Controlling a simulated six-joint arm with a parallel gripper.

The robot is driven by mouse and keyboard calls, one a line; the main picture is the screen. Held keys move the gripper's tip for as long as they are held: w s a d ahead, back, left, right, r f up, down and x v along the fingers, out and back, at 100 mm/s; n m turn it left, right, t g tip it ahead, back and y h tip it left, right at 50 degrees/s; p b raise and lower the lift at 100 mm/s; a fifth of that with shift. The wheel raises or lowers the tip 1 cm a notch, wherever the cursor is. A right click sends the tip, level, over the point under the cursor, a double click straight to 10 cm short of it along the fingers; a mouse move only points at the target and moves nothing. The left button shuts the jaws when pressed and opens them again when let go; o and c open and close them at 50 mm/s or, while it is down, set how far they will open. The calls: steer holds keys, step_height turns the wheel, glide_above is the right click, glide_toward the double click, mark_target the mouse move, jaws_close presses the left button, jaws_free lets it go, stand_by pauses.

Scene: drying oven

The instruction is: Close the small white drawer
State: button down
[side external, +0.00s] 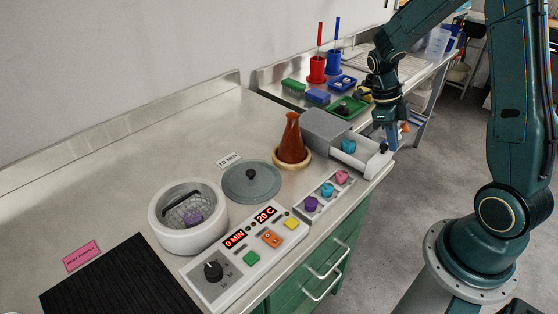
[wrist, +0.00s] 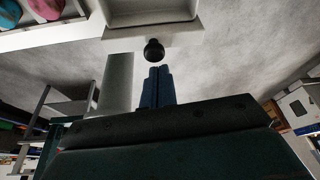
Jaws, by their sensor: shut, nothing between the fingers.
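The small white drawer (side external: 376,164) stands pulled out of its grey housing (side external: 325,132) near the counter's right edge. A teal item (side external: 348,146) sits inside it. In the wrist view the drawer (wrist: 152,19) is at the top, with its round black knob (wrist: 154,51) facing my gripper. My gripper (side external: 392,142) points down just outside the drawer's front. Its blue fingers (wrist: 157,74) are together and empty, close to the knob in the wrist view; I cannot tell whether they touch it.
A tray with coloured items (side external: 327,194) lies in front of the housing. Open floor lies beyond the counter's right edge.

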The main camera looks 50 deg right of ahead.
steer(key=w, duration=1.2)
steer(key=shift+w, duration=0.2)
steer(key=shift+s, duration=0.1)
step_height(320, 180, up, 10)
steer(key=shift+s+r, duration=0.15)
steer(key=shift+s, duration=0.15)
stand_by(1.0)
